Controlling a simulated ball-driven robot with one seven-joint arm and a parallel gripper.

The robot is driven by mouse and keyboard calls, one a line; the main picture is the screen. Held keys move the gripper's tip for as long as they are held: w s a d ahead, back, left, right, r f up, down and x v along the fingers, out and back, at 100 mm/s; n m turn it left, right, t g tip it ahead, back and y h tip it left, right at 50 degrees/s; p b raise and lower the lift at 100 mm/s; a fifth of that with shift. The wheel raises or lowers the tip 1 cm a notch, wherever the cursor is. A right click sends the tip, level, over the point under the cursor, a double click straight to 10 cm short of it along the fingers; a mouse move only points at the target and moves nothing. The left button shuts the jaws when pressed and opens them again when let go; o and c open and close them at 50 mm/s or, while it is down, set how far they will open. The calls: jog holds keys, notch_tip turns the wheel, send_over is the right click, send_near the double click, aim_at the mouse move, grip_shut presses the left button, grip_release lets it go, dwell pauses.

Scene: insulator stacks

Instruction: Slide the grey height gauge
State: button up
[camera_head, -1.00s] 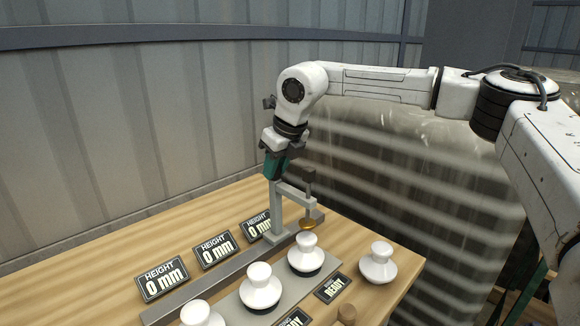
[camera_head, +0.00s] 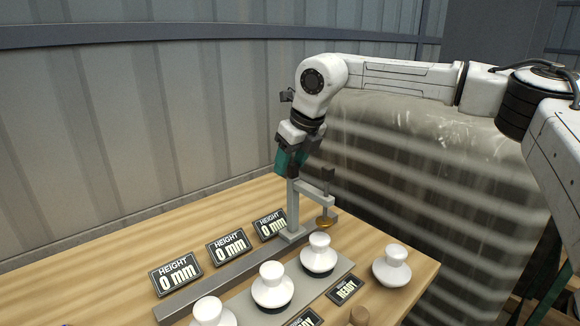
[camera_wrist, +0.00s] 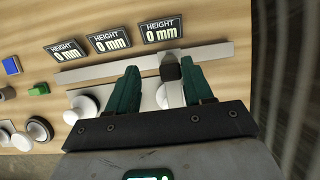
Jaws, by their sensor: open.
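The grey height gauge (camera_head: 293,212) stands upright near the far right end of a grey rail (camera_head: 222,277) on the wooden table. Its arm reaches right and carries a dark knob and a gold foot (camera_head: 324,222). The foot hangs close to the far white insulator (camera_head: 319,252) on the grey plate; I cannot tell whether they touch. My gripper (camera_head: 288,168) points down at the top of the gauge's post, with teal fingers. In the wrist view its fingers (camera_wrist: 161,90) are apart, with a dark block (camera_wrist: 171,70) of the gauge showing beyond and between them.
Three displays reading 0 mm (camera_head: 227,246) line the rail's back side. More white insulators (camera_head: 272,285) stand on the plate, and one (camera_head: 392,266) stands apart at right. A large ribbed grey body (camera_head: 430,190) stands beyond the table's right edge.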

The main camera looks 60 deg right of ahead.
jog(key=v, duration=0.9)
jog(key=shift+s+b, duration=0.15)
jog(key=shift+b, duration=0.25)
jog(key=shift+r, duration=0.1)
